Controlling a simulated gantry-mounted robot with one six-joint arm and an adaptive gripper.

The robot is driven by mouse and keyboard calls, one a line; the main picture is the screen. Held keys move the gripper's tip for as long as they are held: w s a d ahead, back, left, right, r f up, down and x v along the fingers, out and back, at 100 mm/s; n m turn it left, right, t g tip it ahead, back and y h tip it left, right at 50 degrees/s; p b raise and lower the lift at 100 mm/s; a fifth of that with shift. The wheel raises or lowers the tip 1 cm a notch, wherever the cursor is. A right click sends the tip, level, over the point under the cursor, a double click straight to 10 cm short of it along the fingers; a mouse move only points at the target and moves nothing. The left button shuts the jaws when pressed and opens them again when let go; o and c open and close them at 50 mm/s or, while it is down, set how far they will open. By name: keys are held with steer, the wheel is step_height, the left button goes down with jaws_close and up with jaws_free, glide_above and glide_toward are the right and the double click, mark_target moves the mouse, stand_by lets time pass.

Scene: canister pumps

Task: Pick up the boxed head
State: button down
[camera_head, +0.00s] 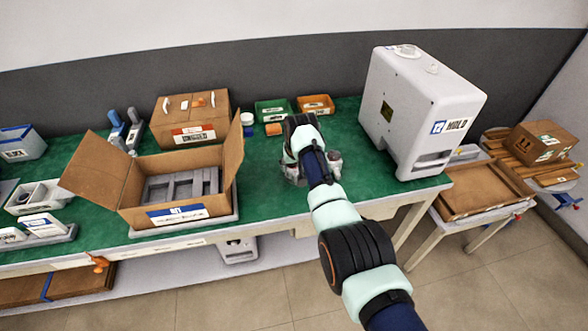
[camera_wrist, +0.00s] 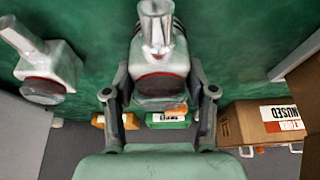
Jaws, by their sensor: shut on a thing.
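My gripper (camera_wrist: 160,92) is shut on a grey pump head (camera_wrist: 160,52) with a shiny metal top and a dark red ring, one finger on each side of it. In the head view this head (camera_head: 293,173) shows only partly beside my arm, low over the green mat; whether it touches the mat I cannot tell. My gripper's fingers are hidden there by my arm. A second, similar head (camera_wrist: 50,72) stands apart on the mat; it also shows in the head view (camera_head: 333,162), just right of my wrist. An open cardboard box (camera_head: 130,188) with a grey slotted insert stands to the left.
A closed cardboard box (camera_head: 190,115) stands behind the open one. A green bin (camera_head: 272,110) and an orange bin (camera_head: 316,104) sit at the back. A large white machine marked HOLD (camera_head: 420,110) stands on the right. A wooden tray (camera_head: 480,190) lies on a side table.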

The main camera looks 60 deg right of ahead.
step_height(320, 180, up, 20)
steer(key=p, duration=0.6)
steer(key=shift+p, duration=0.3)
